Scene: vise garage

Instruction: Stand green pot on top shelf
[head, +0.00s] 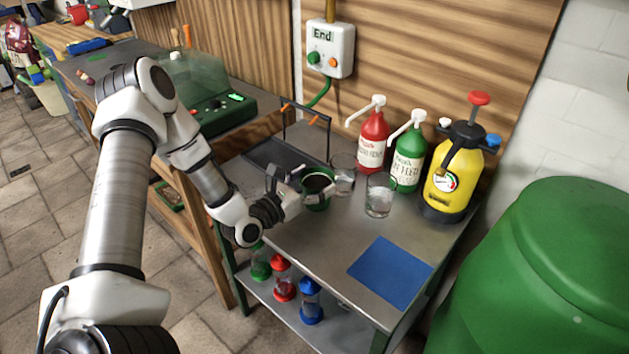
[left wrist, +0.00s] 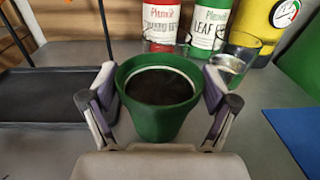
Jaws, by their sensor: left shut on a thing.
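The green pot (left wrist: 158,118) with dark contents sits upright between the fingers of my left gripper (left wrist: 160,100) in the left wrist view. My left gripper is shut on it, with a finger on each side of the rim. In the head view the green pot (head: 317,187) is over the metal top shelf (head: 310,250), near its left part and partly hidden by my left gripper (head: 308,192). I cannot tell whether the pot's base touches the surface. My right gripper is not in view.
Two clear glasses (head: 379,195) (head: 343,175) stand close to the pot. Behind are a red bottle (head: 372,140), a green bottle (head: 408,160) and a yellow sprayer (head: 452,175). A dark tray (head: 280,155) is left; a blue mat (head: 390,272) lies at front right.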

